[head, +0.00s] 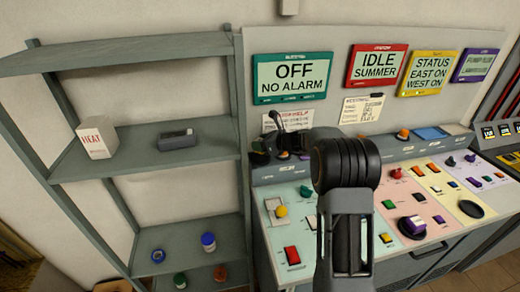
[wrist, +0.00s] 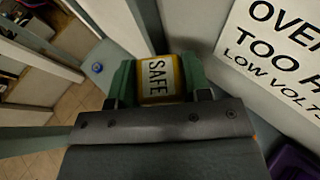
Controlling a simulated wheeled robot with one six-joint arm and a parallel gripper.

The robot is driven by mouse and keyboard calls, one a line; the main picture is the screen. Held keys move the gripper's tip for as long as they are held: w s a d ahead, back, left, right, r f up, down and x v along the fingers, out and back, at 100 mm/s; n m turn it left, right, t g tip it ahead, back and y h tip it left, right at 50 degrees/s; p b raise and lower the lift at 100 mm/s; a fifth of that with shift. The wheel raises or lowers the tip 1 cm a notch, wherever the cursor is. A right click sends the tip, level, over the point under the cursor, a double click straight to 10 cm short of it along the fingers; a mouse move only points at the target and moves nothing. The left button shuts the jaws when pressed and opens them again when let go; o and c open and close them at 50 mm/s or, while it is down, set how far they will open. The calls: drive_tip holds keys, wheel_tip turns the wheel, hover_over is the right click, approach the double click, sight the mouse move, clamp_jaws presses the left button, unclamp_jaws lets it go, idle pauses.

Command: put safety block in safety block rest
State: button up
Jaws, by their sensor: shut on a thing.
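The safety block (wrist: 158,78) is yellow with a pale label reading "SAFE", and green shows on both sides of it. In the wrist view it sits between the fingers of my gripper (wrist: 158,92), which is shut on it. Its far side and underside are hidden. In the head view my arm stands in front of the console, and I cannot make out the block there. No rest is labelled in view; a low dark grey holder (head: 178,141) lies on the middle shelf, and I cannot tell whether it is the safety block rest.
A grey shelf unit (head: 110,55) stands left, with a white HEAT box (head: 96,141) on its middle shelf. The console (head: 295,205) carries buttons and knobs. The top shelf is bare. A lettered sign (wrist: 280,45) is close at right.

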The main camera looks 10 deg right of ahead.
drive_tip(key=shift+w+f, duration=0.25)
drive_tip(key=shift+f, duration=0.05)
drive_tip(key=shift+w+f+p, duration=0.2)
drive_tip(key=shift+f+p, duration=0.2)
drive_tip(key=shift+f, duration=1.3)
drive_tip(key=shift+f, duration=0.2)
drive_tip(key=o, duration=0.7)
drive_tip(key=shift+c, duration=0.2)
